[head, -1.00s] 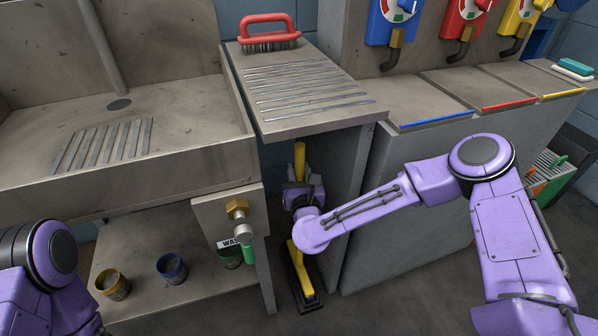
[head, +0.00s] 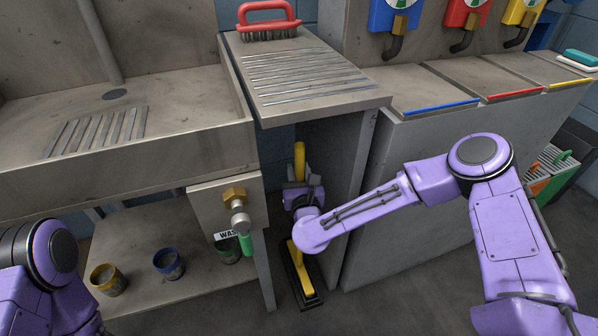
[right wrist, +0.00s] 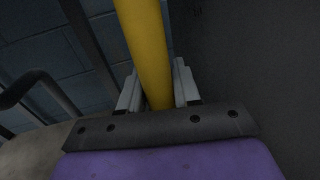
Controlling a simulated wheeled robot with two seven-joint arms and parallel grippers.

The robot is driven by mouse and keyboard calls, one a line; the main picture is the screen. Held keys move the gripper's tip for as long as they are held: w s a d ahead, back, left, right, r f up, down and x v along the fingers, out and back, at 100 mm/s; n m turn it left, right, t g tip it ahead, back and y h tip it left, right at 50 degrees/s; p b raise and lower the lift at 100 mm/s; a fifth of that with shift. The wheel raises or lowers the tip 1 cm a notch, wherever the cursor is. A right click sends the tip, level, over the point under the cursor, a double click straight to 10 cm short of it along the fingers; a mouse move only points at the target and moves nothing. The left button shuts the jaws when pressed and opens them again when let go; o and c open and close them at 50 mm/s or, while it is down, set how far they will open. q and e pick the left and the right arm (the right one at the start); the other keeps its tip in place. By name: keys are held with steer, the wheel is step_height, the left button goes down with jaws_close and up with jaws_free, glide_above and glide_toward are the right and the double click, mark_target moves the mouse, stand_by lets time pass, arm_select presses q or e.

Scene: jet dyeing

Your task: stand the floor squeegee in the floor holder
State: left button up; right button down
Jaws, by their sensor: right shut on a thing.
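The floor squeegee has a yellow handle (head: 299,158) that stands roughly upright in the gap under the ribbed drainboard. My right gripper (head: 299,188) is shut on this handle; in the right wrist view, its two grey fingers (right wrist: 157,90) flank the yellow pole (right wrist: 142,35). Low down, the yellow squeegee head (head: 294,254) shows at a long black base (head: 307,296) on the floor, which looks like the floor holder. I cannot tell whether the head is seated in it or just above. My left gripper is out of view.
A sink cabinet with a valve (head: 240,221) and green-handled tap is close left of the gap. A grey cabinet (head: 420,180) closes the right side. The drainboard (head: 318,100) with a red brush (head: 268,20) overhangs it. Small pots (head: 108,280) sit on the lower left shelf.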

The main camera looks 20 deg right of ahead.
steer(key=shift+f+b, duration=0.3)
steer(key=shift+f, duration=0.1)
steer(key=c, duration=0.7)
jaws_free()
steer(key=s, duration=0.3)
steer(key=s+a, duration=0.1)
steer(key=s, duration=0.3)
steer(key=s+p, duration=0.1)
steer(key=s, duration=0.2)
steer(key=shift+s+a, duration=0.2)
steer(key=shift+a, duration=0.2)
